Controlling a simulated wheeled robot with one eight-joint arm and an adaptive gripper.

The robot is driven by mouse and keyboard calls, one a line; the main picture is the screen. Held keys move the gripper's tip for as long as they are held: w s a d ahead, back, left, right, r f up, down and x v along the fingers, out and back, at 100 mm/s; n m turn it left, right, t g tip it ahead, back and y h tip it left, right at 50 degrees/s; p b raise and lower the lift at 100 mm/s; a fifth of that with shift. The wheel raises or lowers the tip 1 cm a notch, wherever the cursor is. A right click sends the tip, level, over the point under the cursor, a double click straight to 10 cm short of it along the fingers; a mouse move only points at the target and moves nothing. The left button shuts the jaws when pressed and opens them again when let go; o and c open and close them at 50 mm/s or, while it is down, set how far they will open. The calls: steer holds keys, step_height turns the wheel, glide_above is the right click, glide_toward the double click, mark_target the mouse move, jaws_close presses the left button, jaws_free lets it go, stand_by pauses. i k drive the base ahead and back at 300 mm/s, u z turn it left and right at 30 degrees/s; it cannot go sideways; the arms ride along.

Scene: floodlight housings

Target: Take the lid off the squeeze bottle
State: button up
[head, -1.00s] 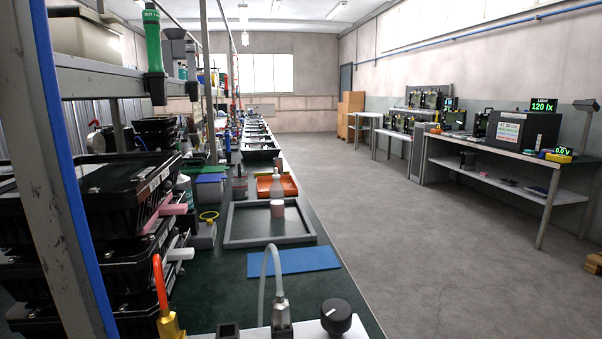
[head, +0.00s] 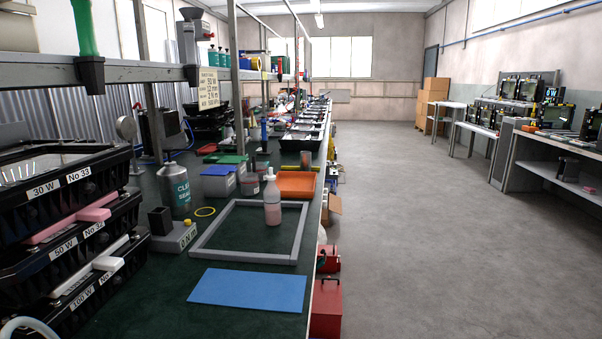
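The squeeze bottle (head: 272,206) stands upright on the long dark green bench, inside a grey rectangular frame (head: 198,243). It looks translucent, with pinkish contents in its lower part and a narrow pale top. The top is small in the picture, so I cannot make out the lid clearly. My gripper is not in view.
A blue mat (head: 247,289) lies in front of the frame. Stacked black housings (head: 70,225) fill the near left. The right floor (head: 430,240) is clear.

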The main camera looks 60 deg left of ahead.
mark_target(270, 177)
steer(key=i, duration=1.7)
steer(key=u, duration=3.8)
steer(key=i, duration=1)
steer(key=z, duration=0.05)
